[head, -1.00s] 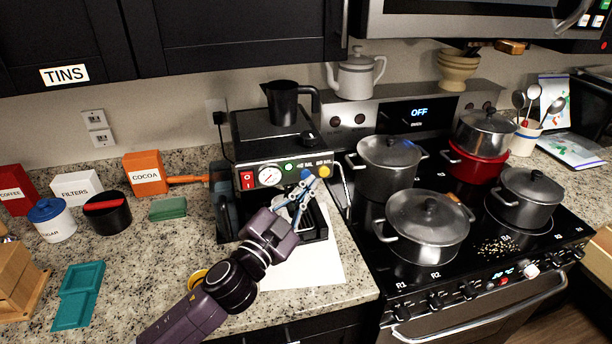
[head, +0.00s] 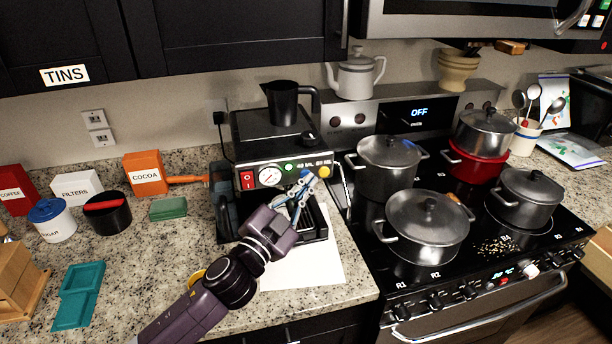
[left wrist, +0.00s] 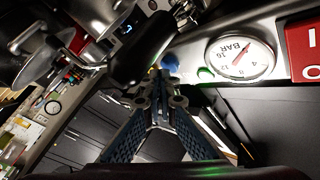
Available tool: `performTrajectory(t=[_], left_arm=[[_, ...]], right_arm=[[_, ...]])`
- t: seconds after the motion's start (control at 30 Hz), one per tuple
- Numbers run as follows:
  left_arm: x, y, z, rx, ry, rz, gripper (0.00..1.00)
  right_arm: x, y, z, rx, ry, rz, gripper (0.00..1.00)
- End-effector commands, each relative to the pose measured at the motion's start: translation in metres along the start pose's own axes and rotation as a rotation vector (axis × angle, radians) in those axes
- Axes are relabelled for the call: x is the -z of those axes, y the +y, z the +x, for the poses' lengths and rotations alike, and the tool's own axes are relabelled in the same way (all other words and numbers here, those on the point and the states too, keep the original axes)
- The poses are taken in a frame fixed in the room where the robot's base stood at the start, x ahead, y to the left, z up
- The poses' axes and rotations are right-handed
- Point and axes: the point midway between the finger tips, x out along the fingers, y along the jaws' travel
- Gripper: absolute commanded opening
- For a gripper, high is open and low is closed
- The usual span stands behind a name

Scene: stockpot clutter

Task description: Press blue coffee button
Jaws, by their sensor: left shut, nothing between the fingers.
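The coffee machine (head: 276,150) stands on the counter left of the stove. Its front panel has a red switch, a round gauge, a green button (head: 290,167) and a yellow button (head: 324,171). The blue coffee button (left wrist: 170,61) shows in the left wrist view, beside the green button (left wrist: 206,74). In the head view my fingers mostly hide it. My left gripper (head: 306,179) is shut and empty, its tips at the panel. In the left wrist view the fingertips (left wrist: 160,80) are just below the blue button; I cannot tell whether they touch it. My right gripper is not in view.
A black portafilter handle (left wrist: 130,58) sticks out close beside the fingers. A dark pitcher (head: 287,103) stands on top of the machine. Several pots crowd the stove to the right. A white sheet (head: 305,262) lies on the counter in front.

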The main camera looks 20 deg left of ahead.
Motion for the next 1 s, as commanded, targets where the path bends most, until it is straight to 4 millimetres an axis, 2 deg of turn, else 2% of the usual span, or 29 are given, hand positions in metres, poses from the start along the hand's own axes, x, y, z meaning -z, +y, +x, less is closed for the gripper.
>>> performTrajectory(t=[1.0], left_arm=[[-0.0039, -0.0042, 0.0057, 0.0, 0.0, 0.0, 0.0]], right_arm=[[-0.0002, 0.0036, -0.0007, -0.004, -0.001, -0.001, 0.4]])
